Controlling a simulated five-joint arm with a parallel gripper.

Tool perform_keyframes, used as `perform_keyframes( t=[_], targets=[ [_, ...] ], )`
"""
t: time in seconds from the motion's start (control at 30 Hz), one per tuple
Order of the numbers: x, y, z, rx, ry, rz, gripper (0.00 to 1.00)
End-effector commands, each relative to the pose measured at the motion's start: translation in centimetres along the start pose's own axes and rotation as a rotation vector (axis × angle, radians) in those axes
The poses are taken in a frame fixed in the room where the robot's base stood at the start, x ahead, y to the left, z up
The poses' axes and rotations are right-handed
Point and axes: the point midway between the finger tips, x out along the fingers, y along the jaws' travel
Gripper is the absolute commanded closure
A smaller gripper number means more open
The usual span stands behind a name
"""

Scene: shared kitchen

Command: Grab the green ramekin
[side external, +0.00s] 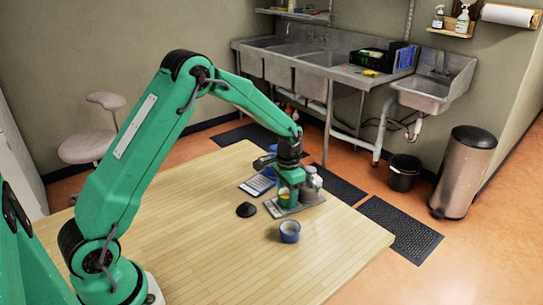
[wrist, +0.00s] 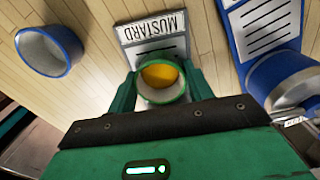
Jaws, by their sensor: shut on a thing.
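The green ramekin (wrist: 164,97) holds yellow-orange contents and sits between the two green fingers of my gripper (wrist: 160,88) in the wrist view. My gripper is shut on it, one finger on each side. In the side external view, my gripper (side external: 287,190) points down over the far part of the table, and the green ramekin (side external: 284,197) shows partly between its fingers. A grey card marked MUSTARD (wrist: 152,30) lies beside the ramekin. I cannot tell whether the ramekin touches the surface beneath it.
A blue ramekin (side external: 290,232) stands apart, nearer the table's front edge. A blue-edged card (side external: 258,185) and a small black object (side external: 246,210) lie left of my gripper. Small white-topped containers (side external: 314,179) stand close on its right. The wooden table's (side external: 200,240) near part is clear.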

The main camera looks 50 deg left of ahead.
Motion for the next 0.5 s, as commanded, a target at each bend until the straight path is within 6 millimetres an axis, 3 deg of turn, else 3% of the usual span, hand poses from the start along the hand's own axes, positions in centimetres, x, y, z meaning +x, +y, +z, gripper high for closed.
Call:
perform_keyframes(
  t=[0.37, 0.5],
  targets=[
    [-4.0, 0.0, -0.1, 0.000, 0.005, -0.001, 0.76],
    [-5.3, 2.3, 0.5, 0.004, 0.003, -0.001, 0.76]
  ],
)
